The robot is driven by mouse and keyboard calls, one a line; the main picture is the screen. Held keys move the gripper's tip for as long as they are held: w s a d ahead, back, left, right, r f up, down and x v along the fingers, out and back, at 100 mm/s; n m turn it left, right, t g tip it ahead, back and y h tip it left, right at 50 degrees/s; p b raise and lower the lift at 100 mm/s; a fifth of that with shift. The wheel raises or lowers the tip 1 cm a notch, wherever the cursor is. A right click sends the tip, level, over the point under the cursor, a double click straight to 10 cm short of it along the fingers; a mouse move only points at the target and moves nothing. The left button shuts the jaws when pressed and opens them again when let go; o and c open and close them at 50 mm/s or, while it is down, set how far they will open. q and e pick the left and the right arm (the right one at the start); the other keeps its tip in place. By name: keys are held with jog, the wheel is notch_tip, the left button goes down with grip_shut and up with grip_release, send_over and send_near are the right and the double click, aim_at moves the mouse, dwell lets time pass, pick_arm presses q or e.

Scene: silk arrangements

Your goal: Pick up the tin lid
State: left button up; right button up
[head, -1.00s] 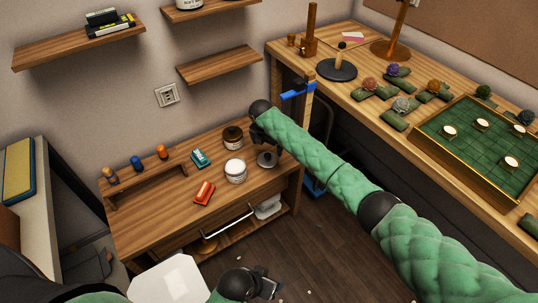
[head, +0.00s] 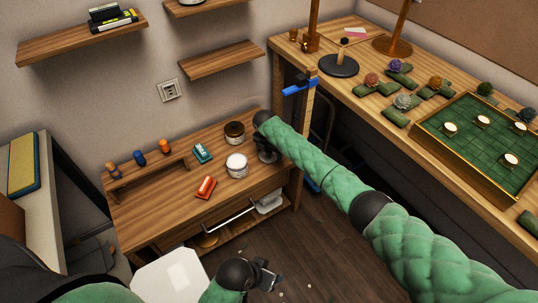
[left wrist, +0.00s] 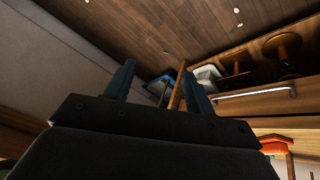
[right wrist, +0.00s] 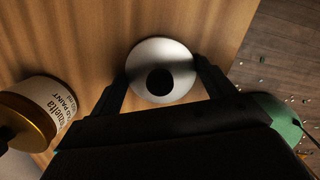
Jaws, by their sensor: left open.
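The tin lid (right wrist: 177,88) is a round, pale metal disc with a dark knob, lying flat on the wooden bench in the right wrist view. In the head view it is mostly hidden under my right gripper (head: 266,150). My right gripper (right wrist: 162,70) is open, with one finger on each side of the lid near its rim; I cannot tell whether they touch it. My left gripper (head: 268,282) is open and empty, low over the floor in front of the bench; its spread fingers show in the left wrist view (left wrist: 158,85).
A red item (head: 205,187) and a teal item (head: 202,152) lie farther left. The taller worktable (head: 355,90) rises to the right.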

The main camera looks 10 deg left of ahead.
jog(key=c, duration=0.3)
